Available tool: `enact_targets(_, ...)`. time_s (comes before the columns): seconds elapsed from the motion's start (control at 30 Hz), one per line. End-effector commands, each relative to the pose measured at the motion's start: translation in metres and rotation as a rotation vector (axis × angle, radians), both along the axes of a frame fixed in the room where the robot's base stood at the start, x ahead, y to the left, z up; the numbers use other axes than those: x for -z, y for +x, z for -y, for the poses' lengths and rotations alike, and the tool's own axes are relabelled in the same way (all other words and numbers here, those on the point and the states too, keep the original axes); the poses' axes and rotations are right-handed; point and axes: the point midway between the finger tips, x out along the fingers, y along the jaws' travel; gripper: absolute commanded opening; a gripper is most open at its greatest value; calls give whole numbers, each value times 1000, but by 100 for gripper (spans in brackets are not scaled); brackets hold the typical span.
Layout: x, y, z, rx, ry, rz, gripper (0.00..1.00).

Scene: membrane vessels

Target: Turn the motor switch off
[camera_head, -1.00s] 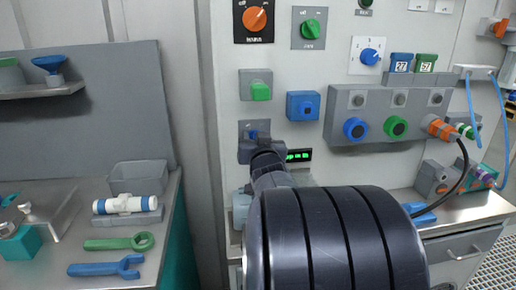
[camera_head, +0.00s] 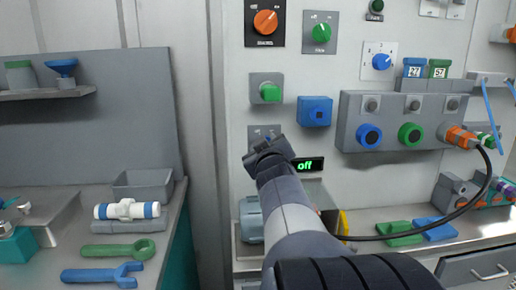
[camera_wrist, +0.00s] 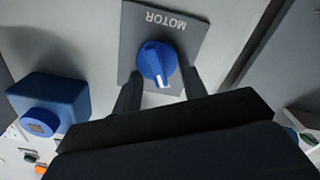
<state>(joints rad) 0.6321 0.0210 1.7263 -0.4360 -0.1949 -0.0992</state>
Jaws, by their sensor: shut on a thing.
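The motor switch is a blue knob (camera_wrist: 155,62) with a white mark, on a grey plate lettered MOTOR (camera_wrist: 168,20). In the wrist view the lettering is upside down and the white mark points down the picture. My gripper (camera_wrist: 160,84) has one finger on each side of the knob and is shut on it. In the head view my gripper (camera_head: 262,150) is at the lower part of the motor plate (camera_head: 265,131) and hides most of the knob. A small display (camera_head: 308,164) beside it reads "off" in green.
A green knob (camera_head: 270,92) is above the motor plate, with a blue box-shaped button (camera_head: 314,111) to its right. A grey box (camera_head: 400,118) with several round controls juts out further right. A bench (camera_head: 395,215) runs below the panel; a black cable crosses above it.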

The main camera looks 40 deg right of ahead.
Motion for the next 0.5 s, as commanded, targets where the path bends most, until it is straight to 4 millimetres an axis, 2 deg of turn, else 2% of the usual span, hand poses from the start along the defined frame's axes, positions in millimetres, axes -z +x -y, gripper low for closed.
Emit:
enact_targets(0.43,1,0,0,1,-9,-9,18)
enact_targets(0.47,1,0,0,1,-9,-9,41)
enact_targets(0.5,1,0,0,1,-9,-9,45)
